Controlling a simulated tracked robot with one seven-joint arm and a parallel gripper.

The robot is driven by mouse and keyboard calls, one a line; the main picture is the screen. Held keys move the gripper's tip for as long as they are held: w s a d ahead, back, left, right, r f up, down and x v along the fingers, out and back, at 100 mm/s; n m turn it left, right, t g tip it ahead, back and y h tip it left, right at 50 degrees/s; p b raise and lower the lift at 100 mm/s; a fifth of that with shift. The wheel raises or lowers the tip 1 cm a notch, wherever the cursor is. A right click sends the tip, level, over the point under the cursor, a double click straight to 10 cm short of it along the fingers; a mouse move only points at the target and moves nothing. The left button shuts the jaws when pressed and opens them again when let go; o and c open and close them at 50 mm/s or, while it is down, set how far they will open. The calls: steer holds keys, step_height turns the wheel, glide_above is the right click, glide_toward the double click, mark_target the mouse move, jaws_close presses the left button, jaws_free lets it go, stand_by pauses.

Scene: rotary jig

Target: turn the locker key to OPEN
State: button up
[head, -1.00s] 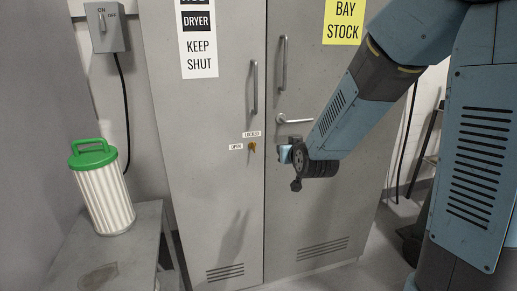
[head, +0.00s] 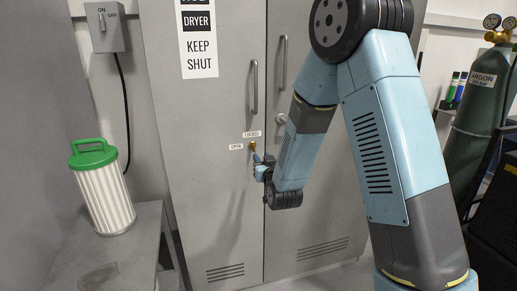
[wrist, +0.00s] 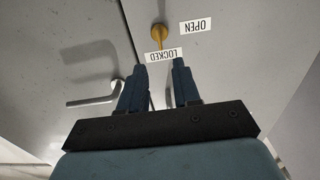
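The brass key (head: 252,145) sits in the left door of the grey locker (head: 215,190). The LOCKED label (head: 252,134) is above it and the OPEN label (head: 236,147) to its left. In the wrist view, turned upside down, the key (wrist: 159,33) has its narrow end towards the LOCKED label (wrist: 164,55); the OPEN label (wrist: 196,25) is beside it. My gripper (head: 257,157) is just below the key in the head view. In the wrist view its fingers (wrist: 159,64) are apart with nothing between them, and the key lies beyond their tips.
A lever handle (head: 281,119) is on the right door, and upright bar handles (head: 254,87) are above. A green-topped filter (head: 104,190) stands on a bench at left. A switch box (head: 107,27) is on the wall. An argon cylinder (head: 483,110) stands at far right.

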steer(key=x, duration=0.9)
steer(key=shift+w, duration=0.45)
